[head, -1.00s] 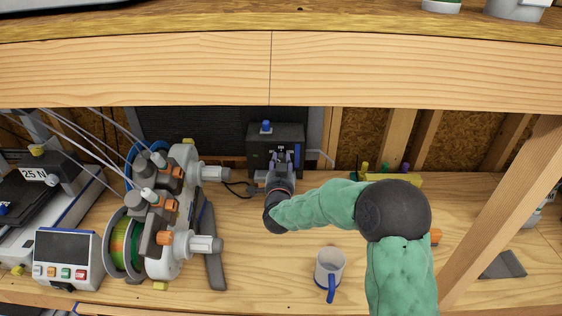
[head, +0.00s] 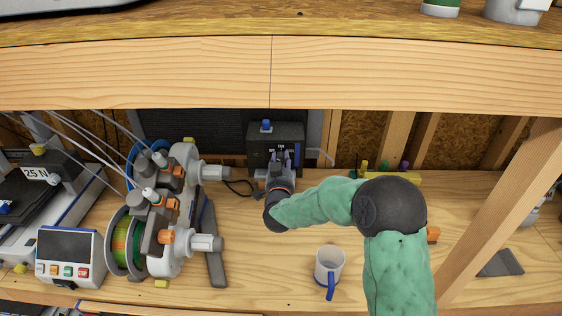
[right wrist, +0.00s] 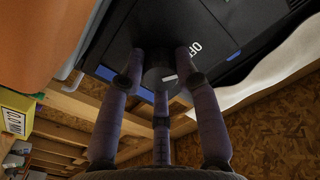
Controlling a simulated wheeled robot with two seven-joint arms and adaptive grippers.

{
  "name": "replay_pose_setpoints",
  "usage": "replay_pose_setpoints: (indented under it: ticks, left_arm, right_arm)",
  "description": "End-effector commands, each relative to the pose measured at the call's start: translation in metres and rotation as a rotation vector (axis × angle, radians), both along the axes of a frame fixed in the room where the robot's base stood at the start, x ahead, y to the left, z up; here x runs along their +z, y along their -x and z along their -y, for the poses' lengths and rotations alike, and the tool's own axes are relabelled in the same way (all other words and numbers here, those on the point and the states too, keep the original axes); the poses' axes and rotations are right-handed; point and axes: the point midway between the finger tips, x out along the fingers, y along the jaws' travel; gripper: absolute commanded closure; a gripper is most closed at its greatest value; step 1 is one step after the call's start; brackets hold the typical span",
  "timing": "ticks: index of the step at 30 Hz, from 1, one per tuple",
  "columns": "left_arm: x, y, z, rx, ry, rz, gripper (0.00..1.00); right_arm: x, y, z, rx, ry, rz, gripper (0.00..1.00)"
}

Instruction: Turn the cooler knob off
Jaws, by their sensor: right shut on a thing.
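The cooler (head: 290,133) is a dark box with a blue cap on top, standing at the back of the workbench. In the right wrist view its dark front face (right wrist: 215,30) carries the letters "OFF" beside a round dark knob (right wrist: 158,72) with a pale mark. My right gripper (head: 281,158) reaches to the cooler's front, and in the right wrist view its fingers (right wrist: 160,70) are closed around the knob. The pale mark lies near the right finger; its exact setting is hard to read. In the head view the gripper hides the knob. My left gripper is not in view.
A spool machine (head: 180,215) with several grey knobs and a small control panel (head: 70,255) stand to the left. A white mug with a blue handle (head: 329,267) stands in front, near my right forearm. A wooden beam (head: 270,72) spans above, and a post (head: 505,215) is at right.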

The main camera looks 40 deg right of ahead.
Motion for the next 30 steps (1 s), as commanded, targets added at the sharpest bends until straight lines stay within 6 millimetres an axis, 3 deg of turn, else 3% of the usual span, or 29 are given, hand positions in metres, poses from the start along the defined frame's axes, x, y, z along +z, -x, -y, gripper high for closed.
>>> replay_pose_setpoints:
  ticks: [2, 3, 5, 18, 30]
  left_arm:
    - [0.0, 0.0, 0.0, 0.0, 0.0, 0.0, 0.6]
    - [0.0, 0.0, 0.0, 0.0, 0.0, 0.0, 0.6]
    - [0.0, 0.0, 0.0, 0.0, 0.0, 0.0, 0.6]
    - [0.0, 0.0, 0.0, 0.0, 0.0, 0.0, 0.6]
    - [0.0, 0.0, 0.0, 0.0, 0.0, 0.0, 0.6]
  right_arm:
    - [-0.003, 0.0, -0.001, 0.003, -0.002, -0.007, 1.0]
    - [-0.003, 0.0, -0.001, 0.003, -0.002, -0.007, 0.56]
    - [-0.003, 0.0, -0.001, 0.003, -0.003, -0.006, 0.44]
    - [-0.001, 0.005, -0.006, 0.002, -0.002, -0.002, 0.44]
    - [-0.001, 0.061, -0.053, 0.004, -0.002, -0.002, 0.44]
